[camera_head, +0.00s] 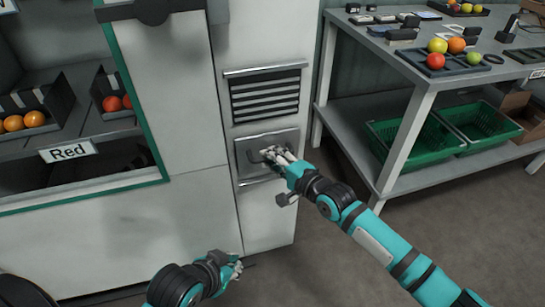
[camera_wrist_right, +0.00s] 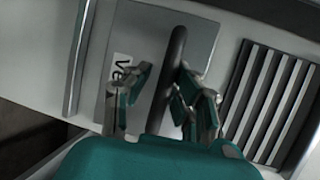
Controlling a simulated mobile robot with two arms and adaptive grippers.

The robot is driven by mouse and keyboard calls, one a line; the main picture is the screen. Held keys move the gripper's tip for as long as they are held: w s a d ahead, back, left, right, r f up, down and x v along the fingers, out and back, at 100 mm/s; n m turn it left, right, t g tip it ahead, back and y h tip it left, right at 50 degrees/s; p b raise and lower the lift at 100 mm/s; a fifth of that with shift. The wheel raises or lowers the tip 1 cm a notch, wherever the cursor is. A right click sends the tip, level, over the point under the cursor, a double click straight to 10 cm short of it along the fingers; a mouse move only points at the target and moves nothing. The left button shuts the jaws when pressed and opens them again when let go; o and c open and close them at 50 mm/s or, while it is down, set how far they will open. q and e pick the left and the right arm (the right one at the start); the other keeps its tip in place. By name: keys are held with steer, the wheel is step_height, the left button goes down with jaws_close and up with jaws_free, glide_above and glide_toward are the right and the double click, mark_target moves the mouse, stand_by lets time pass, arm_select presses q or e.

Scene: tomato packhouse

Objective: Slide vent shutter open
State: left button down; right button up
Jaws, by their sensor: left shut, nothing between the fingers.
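The vent shutter (camera_head: 245,155) is a grey metal plate with a dark bar handle, low on the pale cabinet front. It sits below the slatted vent (camera_head: 265,97), whose slats are in plain view. My right gripper (camera_head: 278,157) is at the handle. In the right wrist view, the handle (camera_wrist_right: 176,52) stands between the fingers of my right gripper (camera_wrist_right: 162,82), with a gap visible on its left side. Part of a label (camera_wrist_right: 120,72) reading "Ve" shows behind a finger. My left gripper (camera_head: 236,267) is shut and empty, low in front of the cabinet.
A grey table (camera_head: 420,75) at the right holds fruit and trays, with green crates (camera_head: 405,140) on its lower shelf. A teal-framed cabinet section with a "Red" sign (camera_head: 68,151) and fruit stands left. Bare floor lies between cabinet and table.

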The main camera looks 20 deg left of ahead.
steer(key=o, duration=0.4)
steer(key=shift+f, duration=0.25)
steer(key=shift+c, duration=0.2)
steer(key=shift+r, duration=0.15)
steer(key=v, duration=1.2)
